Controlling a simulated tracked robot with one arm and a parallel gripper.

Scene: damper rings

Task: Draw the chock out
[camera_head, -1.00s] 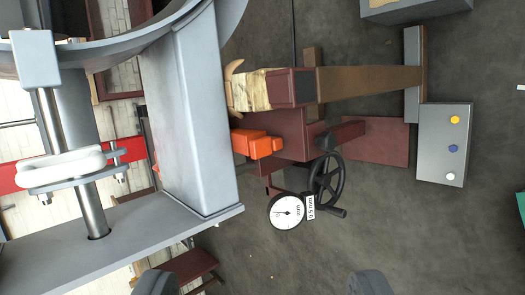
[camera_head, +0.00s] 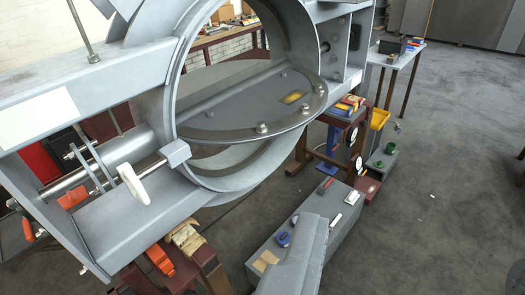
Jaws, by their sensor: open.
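No piece is plainly marked as the chock, and I cannot tell for certain which one it is. An orange block (camera_head: 159,258) sits low at the left on a dark red bench, below the grey damper frame (camera_head: 140,222). A small yellow piece (camera_head: 293,97) lies on the damper's flat plate (camera_head: 235,105) inside the round ring (camera_head: 250,178). A white handle (camera_head: 133,184) stands on the frame's shaft at the left. My gripper (camera_head: 316,222) reaches in from the bottom, seen edge-on, apart from the frame and holding nothing I can see.
A grey chest (camera_head: 268,248) with small tools on top stands below the ring. A side table (camera_head: 405,58) and a yellow bin (camera_head: 379,118) stand at the right. The grey floor (camera_head: 450,180) farther right is mostly clear.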

